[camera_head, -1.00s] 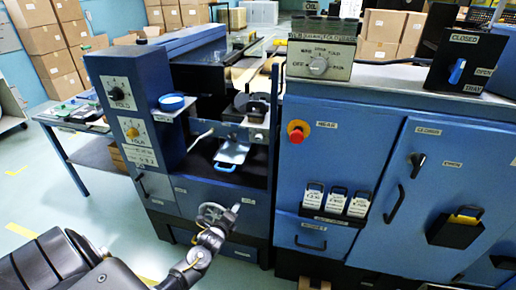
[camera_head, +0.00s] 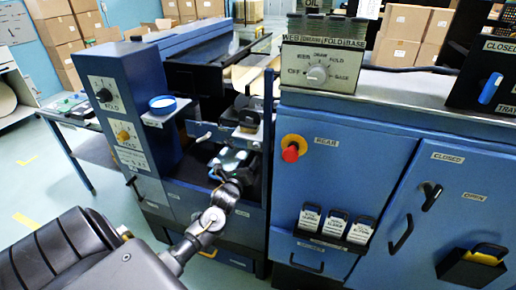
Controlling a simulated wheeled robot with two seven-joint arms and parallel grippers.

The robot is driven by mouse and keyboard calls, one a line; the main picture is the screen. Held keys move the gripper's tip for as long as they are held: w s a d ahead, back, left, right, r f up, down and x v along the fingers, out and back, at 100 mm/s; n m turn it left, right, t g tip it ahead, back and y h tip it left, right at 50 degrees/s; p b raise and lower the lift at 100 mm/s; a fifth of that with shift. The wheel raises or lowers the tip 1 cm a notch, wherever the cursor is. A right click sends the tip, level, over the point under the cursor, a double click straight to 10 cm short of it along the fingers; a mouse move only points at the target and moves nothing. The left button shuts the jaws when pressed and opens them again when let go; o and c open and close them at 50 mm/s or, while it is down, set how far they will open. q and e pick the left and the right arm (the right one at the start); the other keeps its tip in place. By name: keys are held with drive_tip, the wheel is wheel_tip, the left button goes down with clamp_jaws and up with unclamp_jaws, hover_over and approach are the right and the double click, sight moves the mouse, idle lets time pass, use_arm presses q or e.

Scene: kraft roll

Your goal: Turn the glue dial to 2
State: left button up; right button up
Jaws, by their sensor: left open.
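A tall blue panel at the left of the machine carries two dials. The upper black dial (camera_head: 104,95) has a label that seems to read FOLD. The lower yellow-orange dial (camera_head: 124,135) sits on a white plate with small print; I cannot read its label or setting, so I cannot tell for certain which is the glue dial. My left gripper (camera_head: 228,165) is open, in front of the machine's middle bay, right of and lower than both dials and apart from them. Its fingers partly hide the pale tray there. My right gripper is not in view.
A selector knob (camera_head: 317,74) stands on top of the machine at right. A red emergency button (camera_head: 291,153) sticks out from the front. A blue round cup (camera_head: 163,104) stands on a ledge beside the dial panel. The floor at left is mostly free.

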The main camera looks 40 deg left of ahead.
sight(256, 148)
use_arm(q)
drive_tip(key=x, duration=0.8)
drive_tip(key=shift+w+a, duration=0.25)
drive_tip(key=shift+a, duration=0.1)
drive_tip(key=shift+w+a, duration=0.1)
drive_tip(key=shift+w, duration=0.25)
drive_tip(key=shift+w+a+f, duration=0.1)
drive_tip(key=shift+w, duration=0.15)
drive_tip(key=c, duration=0.8)
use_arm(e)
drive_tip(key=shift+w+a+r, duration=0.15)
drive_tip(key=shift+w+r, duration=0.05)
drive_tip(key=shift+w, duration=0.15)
